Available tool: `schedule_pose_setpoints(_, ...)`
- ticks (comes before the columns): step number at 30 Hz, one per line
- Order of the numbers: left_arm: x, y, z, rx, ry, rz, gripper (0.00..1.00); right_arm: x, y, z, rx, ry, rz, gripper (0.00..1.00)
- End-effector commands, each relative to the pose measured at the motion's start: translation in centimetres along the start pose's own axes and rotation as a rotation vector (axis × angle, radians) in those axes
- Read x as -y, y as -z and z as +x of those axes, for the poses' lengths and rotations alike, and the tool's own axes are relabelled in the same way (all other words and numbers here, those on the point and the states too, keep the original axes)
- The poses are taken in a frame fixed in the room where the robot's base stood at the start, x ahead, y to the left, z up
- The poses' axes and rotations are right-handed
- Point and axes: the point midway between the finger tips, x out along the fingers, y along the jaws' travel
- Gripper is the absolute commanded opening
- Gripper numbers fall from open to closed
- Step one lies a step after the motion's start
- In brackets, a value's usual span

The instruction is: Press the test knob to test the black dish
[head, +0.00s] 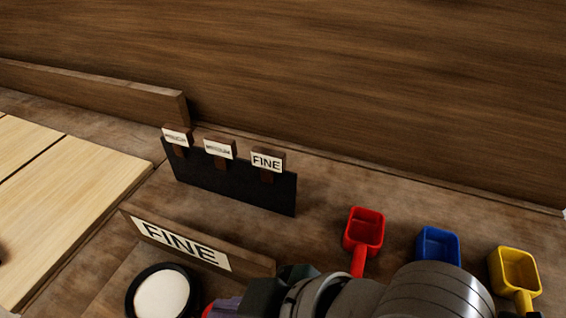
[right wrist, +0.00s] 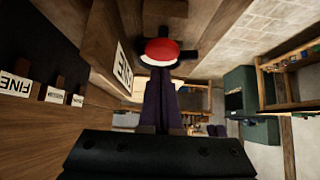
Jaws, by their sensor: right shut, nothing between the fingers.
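A black dish (head: 196,291) with a white filling sits at the bottom of the head view, in front of a board labelled FINE (head: 180,244). In the right wrist view a round red knob (right wrist: 160,51) with dark parts around it is straight beyond my fingertips. My right gripper (right wrist: 160,75) is shut and empty, its dark purple fingers pointing at the knob. I cannot tell whether the fingertips touch it. In the head view my right gripper (head: 222,308) is partly cut off at the bottom edge, just right of the dish. My left gripper is not in view.
A black rack (head: 230,187) with several small labelled tags stands behind the FINE board. A red scoop (head: 364,228), a blue scoop (head: 438,245) and a yellow scoop (head: 516,270) lie to the right. Pale boards (head: 70,190) cover the left. A wooden wall closes the back.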

Motion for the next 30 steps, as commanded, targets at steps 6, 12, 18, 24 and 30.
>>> schedule_pose_setpoints(6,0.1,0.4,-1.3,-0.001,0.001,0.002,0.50,0.0,0.1,-5.4,-0.003,-0.001,-0.003,0.00)
schedule_pose_setpoints(12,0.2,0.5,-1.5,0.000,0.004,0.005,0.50,-0.1,0.0,-8.6,-0.005,-0.002,-0.001,0.00)
schedule_pose_setpoints(18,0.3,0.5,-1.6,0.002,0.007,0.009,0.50,0.0,0.1,-9.7,-0.007,-0.001,0.000,0.00)
schedule_pose_setpoints(24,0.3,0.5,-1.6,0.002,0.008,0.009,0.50,0.0,0.1,-9.8,-0.008,-0.001,0.001,0.00)
schedule_pose_setpoints(30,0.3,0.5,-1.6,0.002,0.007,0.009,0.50,0.0,0.1,-9.8,-0.008,-0.001,0.000,0.00)
